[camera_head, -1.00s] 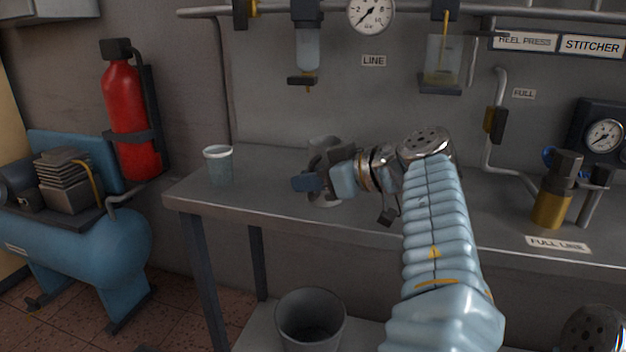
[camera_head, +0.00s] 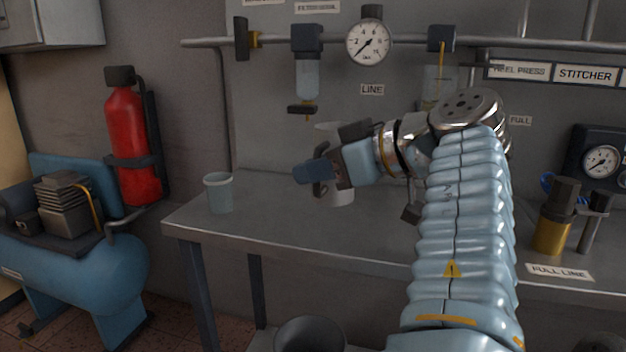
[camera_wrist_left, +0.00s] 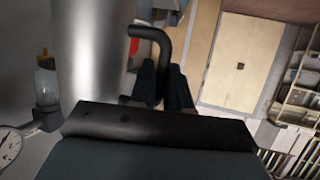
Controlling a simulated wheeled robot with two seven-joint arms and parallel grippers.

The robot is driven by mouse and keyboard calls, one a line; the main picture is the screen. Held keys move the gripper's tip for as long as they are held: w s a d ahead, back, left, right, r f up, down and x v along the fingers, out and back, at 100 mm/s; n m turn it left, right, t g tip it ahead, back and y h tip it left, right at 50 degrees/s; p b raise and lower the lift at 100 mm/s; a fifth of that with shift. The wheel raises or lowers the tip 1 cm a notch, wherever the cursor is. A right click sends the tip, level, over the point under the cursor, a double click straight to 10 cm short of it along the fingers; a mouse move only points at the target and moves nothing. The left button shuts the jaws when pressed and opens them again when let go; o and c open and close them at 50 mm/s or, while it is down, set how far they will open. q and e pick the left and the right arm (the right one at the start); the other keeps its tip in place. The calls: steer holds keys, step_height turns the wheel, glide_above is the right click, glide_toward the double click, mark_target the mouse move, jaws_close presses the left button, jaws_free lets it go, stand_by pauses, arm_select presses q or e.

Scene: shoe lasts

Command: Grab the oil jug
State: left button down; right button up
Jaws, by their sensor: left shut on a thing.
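The oil jug (camera_head: 342,194) is a grey metal cylinder with a dark handle, partly hidden behind my left gripper in the head view. My left gripper (camera_head: 318,172) is shut on its handle. In the left wrist view the jug's shiny body (camera_wrist_left: 98,50) fills the left-centre, with the black curved handle (camera_wrist_left: 160,42) beside it between the fingers (camera_wrist_left: 165,88). The jug looks upright and appears slightly above the bench (camera_head: 270,218). My right gripper is not in view.
A pale cup (camera_head: 218,194) stands left on the bench. A brass-coloured fitting (camera_head: 552,225) stands at the right. A gauge (camera_head: 368,42) and filter bowl (camera_head: 307,78) hang from the pipe above. A grey bin (camera_head: 310,335) is below. The bench between cup and jug is clear.

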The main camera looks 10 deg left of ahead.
arm_select(q)
steer(key=s+d+r, duration=0.3)
steer(key=s, duration=0.3)
steer(key=shift+s+r+b, duration=0.15)
steer(key=shift+s+b, duration=0.15)
steer(key=shift+s, duration=0.1)
stand_by(0.4)
